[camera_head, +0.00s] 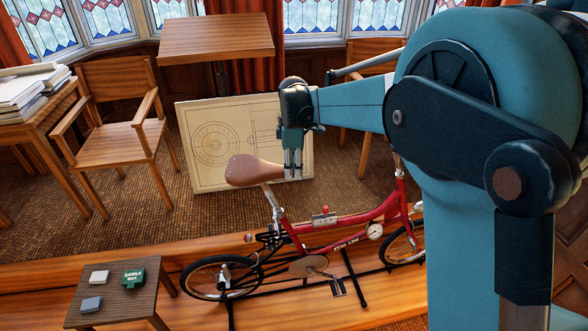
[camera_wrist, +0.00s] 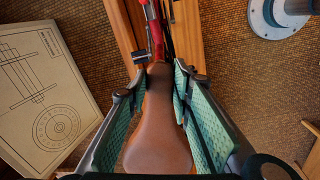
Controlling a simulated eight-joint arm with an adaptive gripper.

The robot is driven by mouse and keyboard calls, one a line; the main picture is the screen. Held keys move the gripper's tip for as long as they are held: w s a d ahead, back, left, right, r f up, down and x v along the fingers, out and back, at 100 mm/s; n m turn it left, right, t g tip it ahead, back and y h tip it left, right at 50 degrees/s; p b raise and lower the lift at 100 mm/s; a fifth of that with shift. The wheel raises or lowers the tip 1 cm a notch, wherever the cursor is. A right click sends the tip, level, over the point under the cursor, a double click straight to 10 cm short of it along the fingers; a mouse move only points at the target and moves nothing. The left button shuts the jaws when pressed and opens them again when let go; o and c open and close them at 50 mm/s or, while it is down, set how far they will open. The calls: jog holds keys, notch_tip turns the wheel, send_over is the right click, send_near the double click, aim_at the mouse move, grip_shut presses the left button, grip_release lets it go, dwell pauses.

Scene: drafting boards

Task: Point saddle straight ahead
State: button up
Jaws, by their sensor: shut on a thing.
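The brown leather saddle (camera_head: 250,171) sits on the seat post of a red bicycle (camera_head: 340,238). Its wide rear is at the left and its narrow nose points right, toward the front wheel, in the head view. My gripper (camera_head: 293,172) is over the nose, pointing down. In the wrist view the saddle (camera_wrist: 158,130) lies between the two green-padded fingers of my gripper (camera_wrist: 160,82), which are shut on its narrow part. There the nose points up the picture, roughly along the red frame (camera_wrist: 153,28); a small angle is hard to judge.
The bicycle stands on a dark stand on a wooden platform (camera_head: 400,312). A drawing board (camera_head: 215,150) leans close behind the saddle. A small table (camera_head: 120,300) with a green wax tin (camera_head: 133,278) and two blocks is at front left. A wooden chair (camera_head: 120,110) stands at left.

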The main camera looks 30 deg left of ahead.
jog(key=shift+w+a+r+n+g+h+b, duration=0.15)
jog(key=shift+w+a+n+b, duration=0.2)
jog(key=shift+w+a+n, duration=0.35)
jog(key=shift+w+a+f+n+g+h+b, duration=0.15)
jog(key=shift+w+a+n+b, duration=0.25)
jog(key=shift+w+n, duration=0.45)
jog(key=shift+r, duration=0.1)
jog(key=o, duration=1.2)
jog(key=shift+r, duration=0.1)
notch_tip(320, 180, up, 12)
jog(key=shift+a, duration=0.1)
